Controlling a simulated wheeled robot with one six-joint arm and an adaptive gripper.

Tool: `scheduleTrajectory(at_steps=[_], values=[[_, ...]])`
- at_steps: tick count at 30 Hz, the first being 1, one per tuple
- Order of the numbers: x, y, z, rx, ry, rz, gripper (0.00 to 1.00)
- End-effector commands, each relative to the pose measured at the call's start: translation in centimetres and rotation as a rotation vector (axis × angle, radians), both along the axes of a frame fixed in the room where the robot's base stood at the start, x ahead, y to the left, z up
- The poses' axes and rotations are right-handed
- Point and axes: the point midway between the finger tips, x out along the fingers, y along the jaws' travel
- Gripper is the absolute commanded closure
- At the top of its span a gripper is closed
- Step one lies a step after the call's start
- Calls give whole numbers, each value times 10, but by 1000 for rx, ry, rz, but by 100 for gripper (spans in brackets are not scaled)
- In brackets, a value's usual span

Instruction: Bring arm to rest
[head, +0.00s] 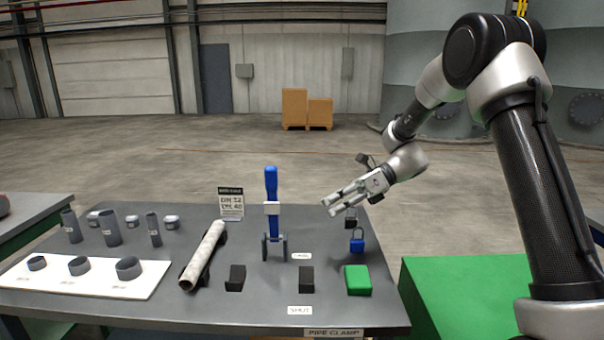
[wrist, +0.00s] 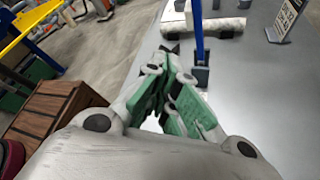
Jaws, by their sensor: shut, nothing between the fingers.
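My gripper (head: 337,202) is shut and empty in the head view. It hangs in the air above the right part of the grey table, pointing left, to the right of the upright blue-handled clamp tool (head: 271,190). My arm comes in from the right with its elbow raised high. In the wrist view my gripper (wrist: 170,75) shows its green-padded fingers closed together, with the table on the right and the blue handle (wrist: 199,30) beyond the fingertips. Nothing is held.
A blue padlock (head: 357,245), a dark padlock (head: 350,219) and a green block (head: 357,280) are on the table's right side. A pale pipe (head: 203,254) lies left of the clamp. A white board (head: 60,282) holds several rings. A green surface (head: 455,300) is at right.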

Motion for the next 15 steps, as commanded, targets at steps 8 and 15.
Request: scheduleTrajectory(at_steps=[8,15], values=[[-94,-105,-16,-213,-728,571,100],[-169,-201,16,-359,-1182,1155,100]])
